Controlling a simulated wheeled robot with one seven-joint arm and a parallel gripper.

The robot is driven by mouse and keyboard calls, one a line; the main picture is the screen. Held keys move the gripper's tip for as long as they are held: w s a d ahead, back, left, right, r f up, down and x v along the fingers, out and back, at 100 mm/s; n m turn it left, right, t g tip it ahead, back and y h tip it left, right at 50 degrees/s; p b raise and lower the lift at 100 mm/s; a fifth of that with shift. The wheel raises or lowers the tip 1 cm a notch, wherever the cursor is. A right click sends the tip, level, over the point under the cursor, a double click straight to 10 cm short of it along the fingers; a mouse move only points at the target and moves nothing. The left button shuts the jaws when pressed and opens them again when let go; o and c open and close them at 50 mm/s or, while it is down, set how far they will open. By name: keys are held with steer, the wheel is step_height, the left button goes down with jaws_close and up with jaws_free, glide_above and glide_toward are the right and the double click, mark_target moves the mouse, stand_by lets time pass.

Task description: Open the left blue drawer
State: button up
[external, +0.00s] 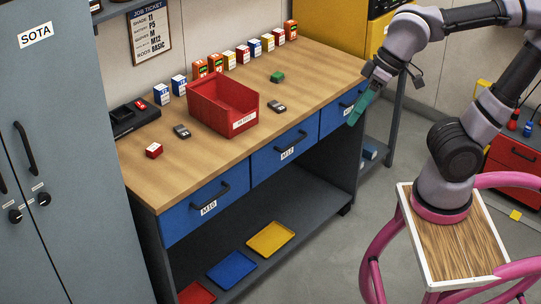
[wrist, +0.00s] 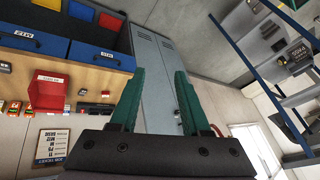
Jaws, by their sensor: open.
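The left blue drawer (external: 182,222) is at the left end of the wooden-topped bench in the external view. It is shut, with a dark bar handle (external: 212,198) and a white label that seems to read M10. The drawer also shows in the wrist view (wrist: 88,50), upside down at upper left. My gripper (external: 355,121) is at the bench's right end, in front of the right drawer and well away from the left one. In the wrist view its teal fingers (wrist: 160,73) are spread apart with nothing between them.
The middle blue drawer (external: 268,163) and right blue drawer (external: 333,118) are shut. A red bin (external: 208,112), small boxes and devices stand on the bench top (external: 175,180). A grey locker (external: 60,130) stands at the left. The floor before the bench is clear.

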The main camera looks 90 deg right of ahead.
mark_target(214, 200)
steer(key=w+d+f+n+g+h, duration=0.1)
steer(key=w+d+f+g+h, duration=0.4)
steer(key=w+f, duration=0.6)
steer(key=w+d+f+g+h, duration=0.25)
steer(key=w+d+f, duration=0.45)
steer(key=w, duration=0.7)
steer(key=w+d+f+n+t+h, duration=0.1)
steer(key=w+f+n+h, duration=0.2)
steer(key=f, duration=0.7)
steer(key=w+d+f+h, duration=0.2)
steer(key=w+f+h, duration=0.2)
steer(key=f, duration=0.6)
steer(key=w+d+f+n+t+h, duration=0.1)
steer(key=w+f+n+h, duration=0.2)
steer(key=f, duration=0.7)
steer(key=shift+m, duration=0.7)
steer(key=d, duration=0.3)
steer(key=d+f, duration=0.1)
steer(key=d, duration=0.3)
steer(key=w+d, duration=0.1)
steer(key=d, duration=0.3)
steer(key=shift+f, duration=0.4)
jaws_close()
